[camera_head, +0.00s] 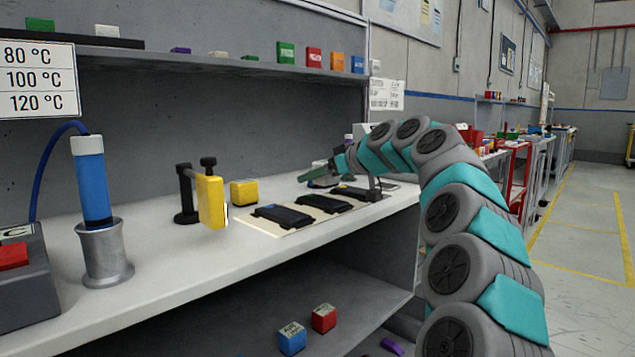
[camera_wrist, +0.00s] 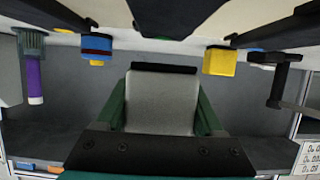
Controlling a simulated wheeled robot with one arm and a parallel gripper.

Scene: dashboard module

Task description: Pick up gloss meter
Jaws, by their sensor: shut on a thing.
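My gripper (camera_wrist: 161,88) shows in the wrist view with a green finger on each side of a grey, box-shaped thing with a black strip along its far edge, which I take as the gloss meter (camera_wrist: 160,108). The fingers are shut on its two sides. In the head view my gripper (camera_head: 318,172) is small, low over the far part of the white bench, beyond the dark flat devices. The held thing is hard to make out there, and I cannot tell whether it touches the bench.
Several black flat devices (camera_head: 323,203) lie on a pale mat on the bench. A yellow block (camera_head: 244,192) and a black stand with a yellow piece (camera_head: 210,202) are to their left. A blue tool (camera_head: 91,190) stands in a grey holder. A shelf (camera_head: 230,64) runs above.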

